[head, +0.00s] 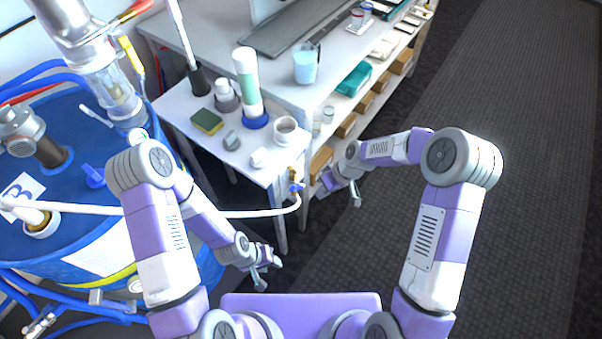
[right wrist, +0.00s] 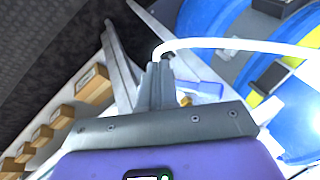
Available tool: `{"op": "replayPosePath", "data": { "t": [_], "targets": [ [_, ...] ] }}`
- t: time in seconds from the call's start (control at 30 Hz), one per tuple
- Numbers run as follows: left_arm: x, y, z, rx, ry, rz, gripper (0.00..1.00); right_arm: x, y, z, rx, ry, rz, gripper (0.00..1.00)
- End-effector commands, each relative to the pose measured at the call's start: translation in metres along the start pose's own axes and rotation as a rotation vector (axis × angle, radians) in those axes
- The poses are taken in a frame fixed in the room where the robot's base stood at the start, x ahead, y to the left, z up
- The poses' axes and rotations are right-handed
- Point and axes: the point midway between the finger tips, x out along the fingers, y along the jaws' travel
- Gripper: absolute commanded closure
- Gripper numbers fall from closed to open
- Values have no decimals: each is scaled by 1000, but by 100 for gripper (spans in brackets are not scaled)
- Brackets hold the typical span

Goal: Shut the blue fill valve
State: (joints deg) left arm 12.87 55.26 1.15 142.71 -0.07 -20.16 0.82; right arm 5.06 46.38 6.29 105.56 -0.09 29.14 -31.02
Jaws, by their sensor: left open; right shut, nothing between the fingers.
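The blue fill valve (head: 297,187) is a small brass valve with a blue handle at the table's near corner, beside the white hose (head: 255,213). In the right wrist view its blue handle (right wrist: 207,88) lies just right of my fingers, partly hidden by them. My right gripper (head: 323,190) is shut and empty, a little right of the valve in the head view. Its closed fingers also show in the right wrist view (right wrist: 157,85). Whether they touch the handle I cannot tell. My left gripper (head: 270,268) is open and empty, below the hose and apart from the valve.
A blue drum (head: 75,220) with hoses and fittings stands at the left. The small table (head: 185,100) holds bottles, a cup and a sponge (head: 207,121). A shelf bench (head: 300,90) with cardboard boxes stands behind. The dark floor mat (head: 510,150) at the right is clear.

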Motion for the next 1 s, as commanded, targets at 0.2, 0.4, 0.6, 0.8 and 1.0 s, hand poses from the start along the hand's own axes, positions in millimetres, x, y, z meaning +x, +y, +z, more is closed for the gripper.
{"op": "replayPosePath", "data": {
  "t": [0.2,0.4,0.6,0.8,1.0],
  "targets": [
    [-12,4,0,0,0,0,57,-101,-19,-71,-331,-10,-31,100],
    [-13,5,0,0,0,0,57,-133,-30,-85,-447,-23,-48,100],
    [-6,2,0,0,0,0,57,-109,-31,-84,-455,-27,-52,100],
    [4,-2,0,-1,0,0,57,-65,-32,-82,-453,-28,-52,100],
    [13,-5,-1,-1,0,0,57,-28,-38,-78,-453,-27,-52,100]
  ]
}}
